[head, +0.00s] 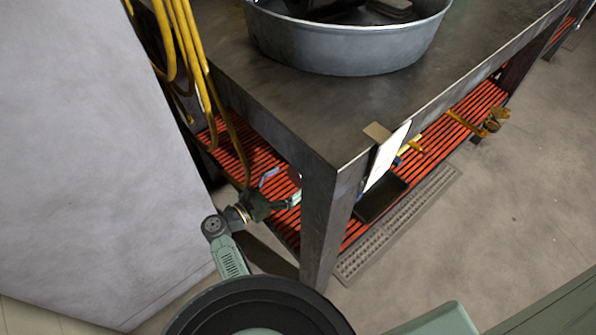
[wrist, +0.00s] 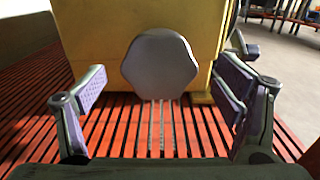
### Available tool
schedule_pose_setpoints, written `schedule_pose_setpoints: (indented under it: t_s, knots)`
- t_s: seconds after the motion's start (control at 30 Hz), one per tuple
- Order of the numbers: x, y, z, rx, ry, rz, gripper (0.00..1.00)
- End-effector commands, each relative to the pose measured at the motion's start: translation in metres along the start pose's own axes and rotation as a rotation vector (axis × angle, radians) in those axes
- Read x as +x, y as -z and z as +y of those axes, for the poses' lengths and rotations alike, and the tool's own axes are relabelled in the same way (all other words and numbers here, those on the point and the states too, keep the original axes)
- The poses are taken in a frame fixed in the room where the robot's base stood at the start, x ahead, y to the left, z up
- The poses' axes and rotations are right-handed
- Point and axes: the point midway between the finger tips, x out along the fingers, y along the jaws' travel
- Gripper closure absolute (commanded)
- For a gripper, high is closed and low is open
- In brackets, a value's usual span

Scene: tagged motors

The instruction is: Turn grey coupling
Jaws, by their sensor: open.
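The grey coupling (wrist: 159,62) is a rounded, six-sided knob in the middle of the wrist view. It stands in front of a yellow body (wrist: 92,40), and several thin pale lines show below it over the red slats. My gripper (wrist: 160,88) is open, with one purple-padded finger on each side of the coupling and a visible gap to both. In the head view my gripper (head: 284,192) reaches in over the red slatted shelf beside the table leg. I cannot make out the coupling there.
The metal table (head: 265,95) overhangs the red slatted shelf (head: 225,150), and its thick leg (head: 325,225) stands right of my gripper. Yellow hoses (head: 185,50) hang at left beside a grey panel (head: 80,170). A metal tub (head: 345,50) sits on top. Floor at right is open.

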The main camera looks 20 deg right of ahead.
Motion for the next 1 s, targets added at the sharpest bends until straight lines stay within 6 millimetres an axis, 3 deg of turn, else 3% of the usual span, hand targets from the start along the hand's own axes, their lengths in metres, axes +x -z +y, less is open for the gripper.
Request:
schedule_pose_setpoints:
  t_s: [0.1,0.3,0.67,1.0]
  knots:
    - [0.023,-0.003,-0.001,0.0,0.003,-0.001,0.16]
    - [0.044,-0.002,0.0,0.0,0.001,-0.001,0.16]
    - [0.049,-0.001,0.001,0.001,-0.001,-0.001,0.16]
    - [0.048,-0.001,0.001,0.001,-0.001,-0.001,0.38]
